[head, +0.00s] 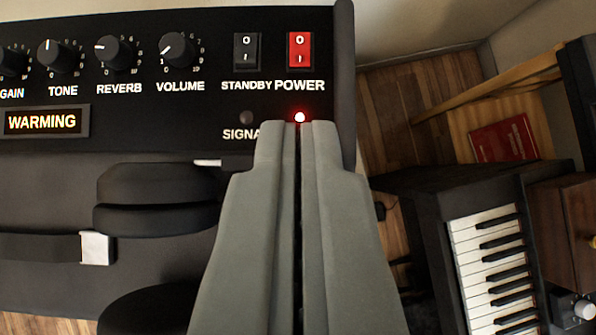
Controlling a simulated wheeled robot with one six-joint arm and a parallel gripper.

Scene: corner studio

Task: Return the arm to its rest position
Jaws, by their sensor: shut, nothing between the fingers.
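My gripper (299,126) is shut and empty, its two grey fingers pressed side by side in the middle of the view. The fingertips overlap the lower right of the black amplifier panel (190,108) in the picture, just below the lit red power light (300,117). I cannot tell whether they touch the panel. The red POWER switch (300,51) and the black STANDBY switch (246,53) are above the fingertips. A display (42,121) reads WARMING. The fingers hide part of the SIGNAL label.
Black headphones (160,185) are in front of the amplifier at left. A keyboard (490,260) stands at right, beside a wooden cabinet (575,220) with a knob. A red book (503,140) lies on a wooden surface behind. Wooden floor (400,100) shows between amplifier and keyboard.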

